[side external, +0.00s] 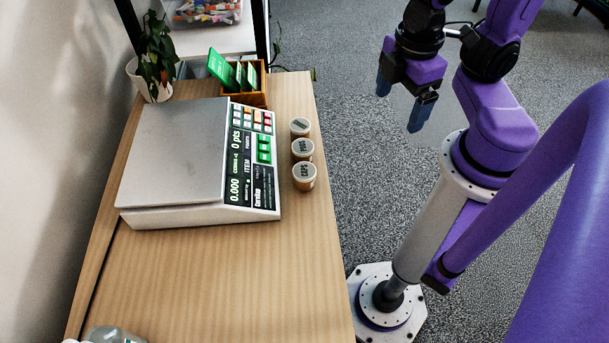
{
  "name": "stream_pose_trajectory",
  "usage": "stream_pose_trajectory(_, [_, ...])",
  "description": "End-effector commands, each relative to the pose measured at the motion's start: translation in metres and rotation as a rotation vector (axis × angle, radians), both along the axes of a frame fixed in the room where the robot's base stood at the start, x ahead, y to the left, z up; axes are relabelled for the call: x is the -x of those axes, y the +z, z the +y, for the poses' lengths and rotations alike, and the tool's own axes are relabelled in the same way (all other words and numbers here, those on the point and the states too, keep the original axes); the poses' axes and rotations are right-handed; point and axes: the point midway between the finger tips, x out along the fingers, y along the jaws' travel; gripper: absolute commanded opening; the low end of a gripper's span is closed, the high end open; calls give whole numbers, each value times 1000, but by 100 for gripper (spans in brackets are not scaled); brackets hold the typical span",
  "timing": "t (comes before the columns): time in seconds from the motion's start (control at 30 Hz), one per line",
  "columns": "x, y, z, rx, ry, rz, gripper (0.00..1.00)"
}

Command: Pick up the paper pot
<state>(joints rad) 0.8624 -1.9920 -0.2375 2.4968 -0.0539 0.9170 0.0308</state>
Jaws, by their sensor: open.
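Three small tan pots with grey lids stand upright in a row along the right edge of the wooden table, beside the scale. The near pot (304,177) has a lid that seems to read "CAPS". The middle pot (302,150) has dark lettering too small to read surely. The far pot (300,128) has a dark mark on its lid. I cannot tell which one is the paper pot. My gripper (403,101) is open and empty, pointing down above the grey floor, to the right of the pots and apart from them.
A large scale (175,150) with a keypad fills the table's middle, close left of the pots. A wooden box with green cards (258,98) and a potted plant (155,60) stand behind. A clear object (112,335) lies at the near edge. The near tabletop (230,280) is mostly bare.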

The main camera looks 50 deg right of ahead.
Motion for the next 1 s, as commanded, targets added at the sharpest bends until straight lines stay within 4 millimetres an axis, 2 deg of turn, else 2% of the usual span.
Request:
stream_pose_trajectory(0.47, [-47,-72,8,550,368,-177,90])
stream_pose_trajectory(0.7, [-69,-105,22,767,613,-310,90])
stream_pose_trajectory(1.0, [-88,-151,45,968,966,-475,90])
